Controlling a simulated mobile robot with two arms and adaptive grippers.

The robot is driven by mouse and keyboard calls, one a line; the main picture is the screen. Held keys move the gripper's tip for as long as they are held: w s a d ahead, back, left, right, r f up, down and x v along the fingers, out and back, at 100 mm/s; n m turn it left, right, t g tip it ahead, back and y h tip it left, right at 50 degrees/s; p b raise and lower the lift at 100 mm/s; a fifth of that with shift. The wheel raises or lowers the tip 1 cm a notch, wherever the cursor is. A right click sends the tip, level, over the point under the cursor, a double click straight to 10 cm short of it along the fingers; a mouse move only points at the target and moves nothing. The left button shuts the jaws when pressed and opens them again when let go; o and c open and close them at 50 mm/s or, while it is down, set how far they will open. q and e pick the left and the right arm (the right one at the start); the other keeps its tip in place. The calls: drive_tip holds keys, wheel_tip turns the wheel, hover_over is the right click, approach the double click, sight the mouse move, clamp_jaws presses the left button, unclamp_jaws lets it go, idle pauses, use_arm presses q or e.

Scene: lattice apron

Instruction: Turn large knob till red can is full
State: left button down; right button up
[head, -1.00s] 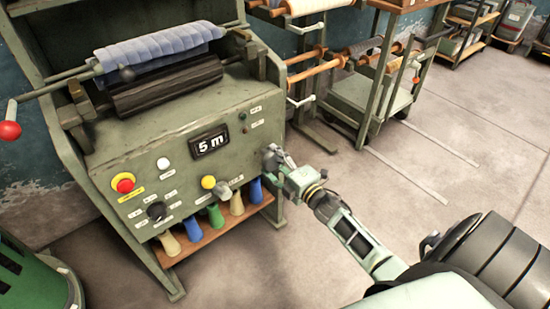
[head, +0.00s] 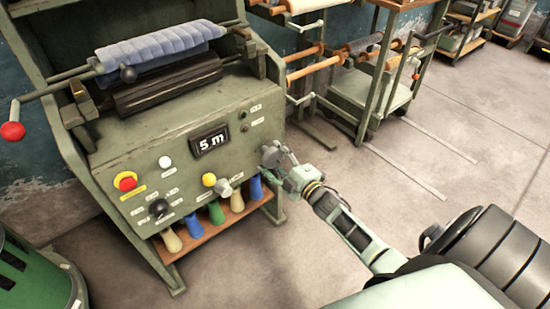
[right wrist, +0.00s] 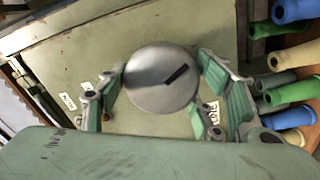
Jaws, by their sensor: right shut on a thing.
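A large round metal knob (right wrist: 153,92) with a dark slot mark fills the middle of the right wrist view. My right gripper (right wrist: 160,76) has its green-padded fingers on both sides of it and is shut on it. A display (head: 211,142) on the panel reads "5 m". No red can shows in either view. My left gripper is out of view.
Several coloured cones stand on the wooden shelf (head: 205,238) below. A green bin (head: 45,285) is at lower left. Floor to the right is open.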

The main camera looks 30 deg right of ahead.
drive_tip(key=shift+d+r, duration=0.1)
drive_tip(key=shift+r, duration=0.05)
drive_tip(key=o, duration=1)
drive_tip(key=shift+o, duration=0.6)
drive_tip(key=s, duration=1.2)
drive_tip(key=shift+d, duration=0.45)
